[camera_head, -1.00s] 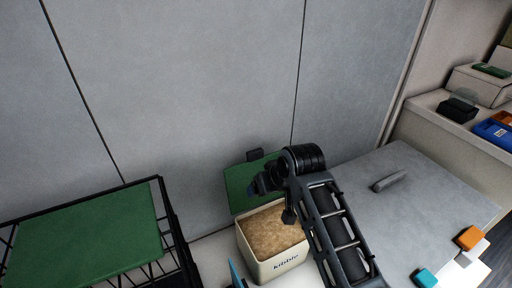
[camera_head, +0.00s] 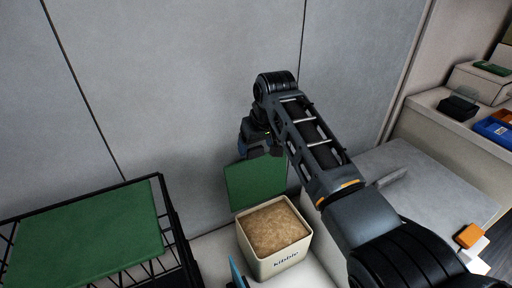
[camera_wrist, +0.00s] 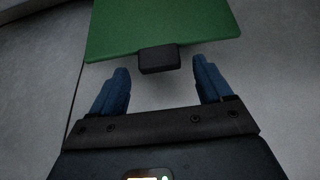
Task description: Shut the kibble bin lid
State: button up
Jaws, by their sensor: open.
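The kibble bin (camera_head: 282,262) is a cream box with "kibble" on its front, full of brown kibble (camera_head: 275,228). Its green lid (camera_head: 256,184) stands open, raised at the bin's back edge near the grey wall. My gripper (camera_head: 262,150) is at the lid's top edge in the head view, where the arm partly hides it. In the wrist view, my gripper (camera_wrist: 162,88) is open, with blue fingers on either side of the black tab (camera_wrist: 159,59) on the lid's edge. The tab is just beyond the fingertips, and the green lid (camera_wrist: 160,25) also shows there.
A black wire crate (camera_head: 168,215) with a green top stands left of the bin. A grey lidded surface (camera_head: 425,170) lies to the right under my arm, with an orange block (camera_head: 468,236) on it. The grey wall (camera_head: 190,90) is close behind the lid.

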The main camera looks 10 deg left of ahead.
jog(key=shift+x, duration=0.75)
jog(key=shift+c, duration=0.4)
grip_shut()
